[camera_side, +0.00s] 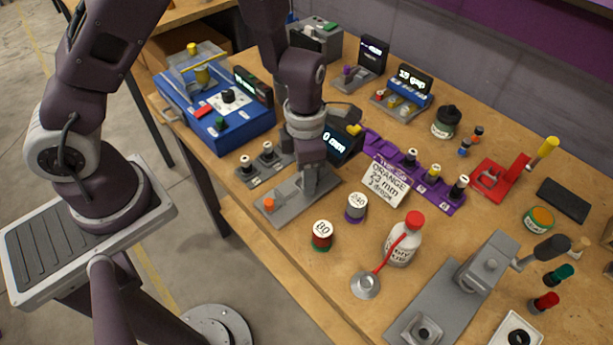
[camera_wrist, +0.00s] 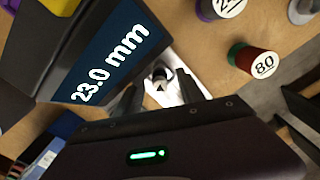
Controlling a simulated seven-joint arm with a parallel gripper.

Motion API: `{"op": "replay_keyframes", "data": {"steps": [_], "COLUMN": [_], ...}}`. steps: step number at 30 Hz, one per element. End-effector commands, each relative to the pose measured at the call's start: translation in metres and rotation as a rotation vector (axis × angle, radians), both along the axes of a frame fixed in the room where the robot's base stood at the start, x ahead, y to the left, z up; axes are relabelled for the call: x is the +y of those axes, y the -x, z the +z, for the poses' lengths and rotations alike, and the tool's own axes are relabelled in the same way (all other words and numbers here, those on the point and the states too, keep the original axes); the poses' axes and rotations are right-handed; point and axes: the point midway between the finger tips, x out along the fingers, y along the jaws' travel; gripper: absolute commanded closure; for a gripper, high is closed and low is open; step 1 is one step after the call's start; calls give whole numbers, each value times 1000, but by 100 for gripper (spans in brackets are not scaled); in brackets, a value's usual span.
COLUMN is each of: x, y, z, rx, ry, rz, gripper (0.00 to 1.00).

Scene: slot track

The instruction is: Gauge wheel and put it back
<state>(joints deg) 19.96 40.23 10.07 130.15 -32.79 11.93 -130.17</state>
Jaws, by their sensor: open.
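The gauge's grey base (camera_side: 290,212) stands at the near edge of the bench, with an orange knob on it. Its display (camera_wrist: 112,50) reads 23.0 mm in the wrist view and is partly hidden by my arm in the side view. My gripper (camera_side: 308,190) is low over the gauge, pointing down. In the wrist view its open fingers (camera_wrist: 163,95) stand either side of a small pale and dark round piece (camera_wrist: 160,76). I cannot tell whether they touch it. The purple rack (camera_side: 385,150) holds several wheels on pegs. A card (camera_side: 390,180) reads ORANGE, 23 mm, 2 grooves.
Close to the gauge stand a red-green spool marked 80 (camera_side: 321,236), a purple-grey spool (camera_side: 357,207), and a grey two-peg stand (camera_side: 264,165). A blue machine (camera_side: 215,120) is behind left. A white bottle (camera_side: 404,240) and grey press (camera_side: 470,285) are to the right.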

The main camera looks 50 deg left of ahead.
Motion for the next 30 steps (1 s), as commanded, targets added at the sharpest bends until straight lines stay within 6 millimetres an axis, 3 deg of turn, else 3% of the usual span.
{"op": "replay_keyframes", "data": {"steps": [6,13,24,26,30], "x": [0,0,0,0,-2], "y": [0,0,0,-1,-1], "z": [-1,-1,0,7,42], "rx": [0,0,-1,-3,-8], "ry": [1,1,0,-1,1], "rz": [-2,-2,-3,-4,-8], "gripper": [56,100,100,100,100]}}
